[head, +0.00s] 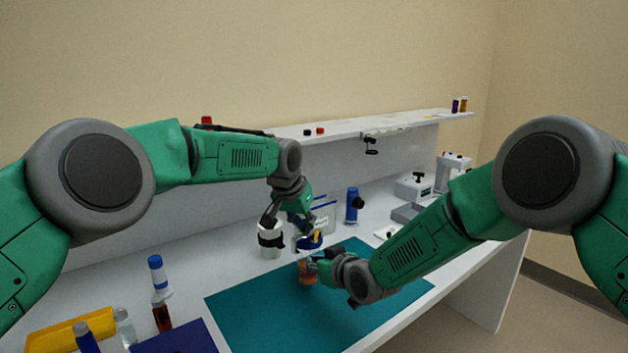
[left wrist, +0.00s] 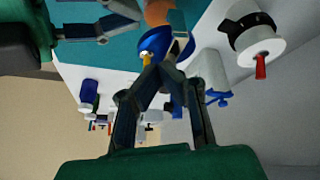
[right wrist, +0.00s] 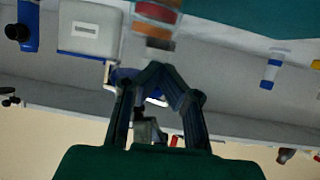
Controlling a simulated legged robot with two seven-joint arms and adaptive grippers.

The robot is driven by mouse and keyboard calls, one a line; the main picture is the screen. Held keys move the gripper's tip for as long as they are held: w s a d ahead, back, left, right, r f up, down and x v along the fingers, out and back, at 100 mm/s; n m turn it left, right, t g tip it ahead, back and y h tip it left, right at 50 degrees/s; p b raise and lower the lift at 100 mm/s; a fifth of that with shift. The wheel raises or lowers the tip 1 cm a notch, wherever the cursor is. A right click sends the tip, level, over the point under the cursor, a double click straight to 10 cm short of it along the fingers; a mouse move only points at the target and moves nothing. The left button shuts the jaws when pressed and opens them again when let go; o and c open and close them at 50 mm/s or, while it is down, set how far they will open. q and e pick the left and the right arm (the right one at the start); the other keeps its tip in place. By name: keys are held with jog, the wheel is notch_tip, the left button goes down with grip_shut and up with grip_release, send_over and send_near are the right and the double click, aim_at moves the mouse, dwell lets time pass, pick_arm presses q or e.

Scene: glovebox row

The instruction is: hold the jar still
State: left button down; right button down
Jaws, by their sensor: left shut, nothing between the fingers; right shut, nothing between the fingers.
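The jar (head: 307,272) has a clear body with orange-brown layers and a blue lid (head: 310,243) with a yellow mark. It stands upright at the teal mat's back left part. My left gripper (head: 309,234) is shut and empty, pointing down right by the lid. The left wrist view shows the lid (left wrist: 151,44) just beyond the fingertips; contact is unclear. My right gripper (head: 317,264) is shut and empty, close beside the jar's right side. The layered body (right wrist: 156,22) shows beyond its fingertips in the right wrist view. My grippers hide parts of the jar.
A white container with a black band (head: 270,240) stands just left of the jar. A blue bottle (head: 352,205) and a white box (head: 324,213) stand behind. Vials and a yellow rack (head: 70,332) are front left. The teal mat (head: 250,315) is clear in front.

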pick_arm(q)
jog(key=shift+a, duration=0.15)
jog(key=shift+w+a, duration=0.15)
jog(key=shift+a, duration=0.15)
jog(key=shift+w+a, duration=0.15)
jog(key=shift+a, duration=0.05)
jog(key=shift+a, duration=0.1)
dwell(0.5)
jog(key=shift+s+a, duration=0.15)
jog(key=shift+s, duration=0.15)
jog(key=shift+w+a+r, duration=0.1)
jog(key=shift+w+r, duration=0.05)
jog(key=shift+r, duration=1.35)
jog(key=shift+w+r, duration=0.1)
jog(key=shift+r, duration=1.4)
